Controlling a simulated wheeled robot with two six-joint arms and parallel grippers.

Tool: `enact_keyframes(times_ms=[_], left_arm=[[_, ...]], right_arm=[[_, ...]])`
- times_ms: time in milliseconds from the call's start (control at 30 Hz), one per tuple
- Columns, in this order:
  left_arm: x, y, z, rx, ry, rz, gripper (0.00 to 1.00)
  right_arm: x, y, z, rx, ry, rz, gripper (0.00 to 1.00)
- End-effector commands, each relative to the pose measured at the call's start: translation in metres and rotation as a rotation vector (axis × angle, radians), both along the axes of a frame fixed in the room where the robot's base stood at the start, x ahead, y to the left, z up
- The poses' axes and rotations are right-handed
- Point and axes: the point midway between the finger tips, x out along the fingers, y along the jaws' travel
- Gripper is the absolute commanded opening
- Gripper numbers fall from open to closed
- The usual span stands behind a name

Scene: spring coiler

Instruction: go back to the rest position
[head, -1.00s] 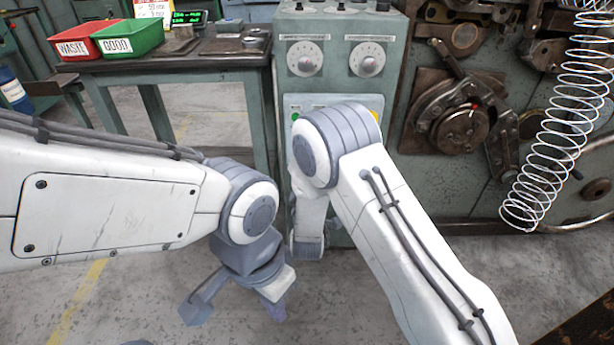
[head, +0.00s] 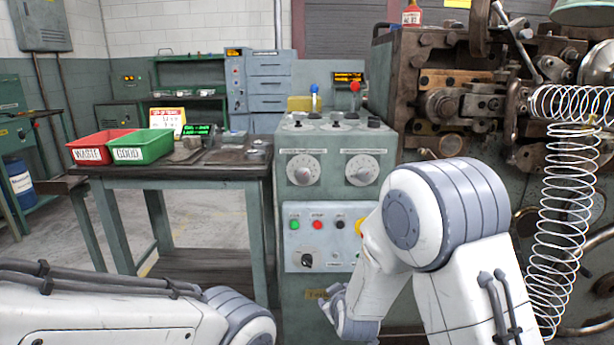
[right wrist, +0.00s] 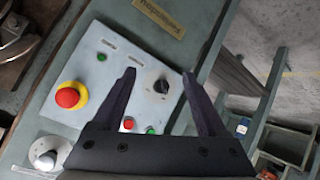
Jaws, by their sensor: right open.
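My right gripper (right wrist: 160,78) is open and empty in the right wrist view, its two dark fingers apart in front of the control panel (right wrist: 110,60). Whether the fingertips touch the panel cannot be told. In the head view my right arm bends down before the machine, and its fingers are not clear there. My left arm lies along the lower left of the head view, and its gripper is below the frame. The control panel in the head view (head: 300,236) is partly covered by my right arm.
A green cabinet with two dials (head: 333,168) stands centre. A work table (head: 200,172) holds a red WASTE bin (head: 90,152) and a green GOOD bin (head: 143,150). The coiler (head: 450,100) and a long wire spring (head: 560,200) are at right. Floor shows at left.

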Motion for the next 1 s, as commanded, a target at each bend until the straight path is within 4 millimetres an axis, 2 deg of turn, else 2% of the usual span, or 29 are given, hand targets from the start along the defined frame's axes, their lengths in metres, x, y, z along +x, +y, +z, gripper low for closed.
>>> enact_keyframes(times_ms=[33,200,400,767,1000], left_arm=[[0.000,0.000,0.000,0.000,0.000,0.000,0.00],[0.000,0.000,0.000,0.000,0.000,0.000,0.00],[0.000,0.000,0.000,0.000,0.000,0.000,0.00],[0.000,0.000,0.000,0.000,0.000,0.000,0.00],[0.000,0.000,0.000,0.000,0.000,0.000,0.00]], right_arm=[[-0.016,-0.017,0.008,0.056,0.081,-0.041,0.75],[-0.077,-0.054,0.011,0.169,0.328,-0.162,0.75],[-0.133,-0.082,0.015,0.220,0.506,-0.285,0.75],[-0.219,-0.119,0.024,0.255,0.725,-0.496,0.75],[-0.237,-0.072,0.037,0.199,0.778,-0.351,0.75]])
